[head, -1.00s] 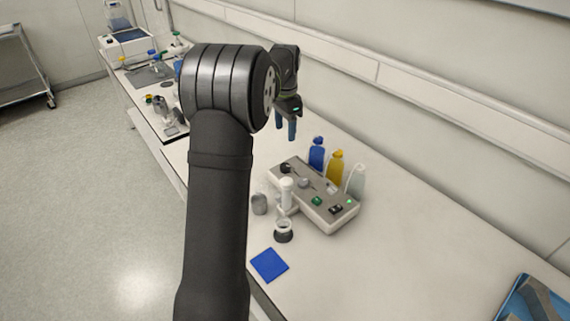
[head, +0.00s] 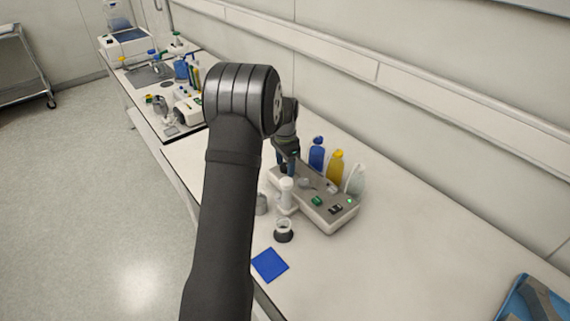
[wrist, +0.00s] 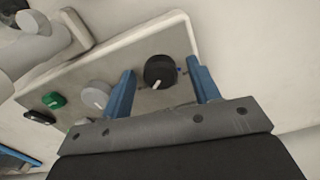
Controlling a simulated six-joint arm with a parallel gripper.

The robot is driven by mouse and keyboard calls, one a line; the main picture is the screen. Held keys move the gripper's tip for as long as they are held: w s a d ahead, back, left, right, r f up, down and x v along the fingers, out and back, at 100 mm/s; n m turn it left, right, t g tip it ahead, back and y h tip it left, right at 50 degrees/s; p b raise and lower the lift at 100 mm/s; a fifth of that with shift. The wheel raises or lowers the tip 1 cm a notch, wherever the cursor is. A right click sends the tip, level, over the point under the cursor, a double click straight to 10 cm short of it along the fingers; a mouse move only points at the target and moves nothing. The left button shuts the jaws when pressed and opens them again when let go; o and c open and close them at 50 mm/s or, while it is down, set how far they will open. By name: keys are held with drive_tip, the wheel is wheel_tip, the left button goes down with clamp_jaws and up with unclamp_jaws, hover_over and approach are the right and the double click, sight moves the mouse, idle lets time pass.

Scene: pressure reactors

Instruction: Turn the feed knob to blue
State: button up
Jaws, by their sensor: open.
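The grey-topped control box (head: 318,212) stands on the bench in the head view. My gripper (head: 286,168) is above its far left end and hides the knob there. In the wrist view my gripper (wrist: 160,66) is open, with one blue finger on each side of a black knob (wrist: 160,71). I cannot tell whether the fingers touch it. Its white pointer line points to the lower left. A small blue mark (wrist: 179,70) is just right of the knob. A grey knob (wrist: 92,95) is farther left on the panel. No label is readable.
Blue (head: 317,155), yellow (head: 335,166) and clear (head: 355,181) bottles stand behind the box. A white column (head: 286,194) stands at its front, near a small dark-based vessel (head: 283,232). A green button (wrist: 54,100) and black switch (wrist: 40,117) are on the panel. The bench's right is largely clear.

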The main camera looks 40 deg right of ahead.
drive_tip(key=c, duration=1)
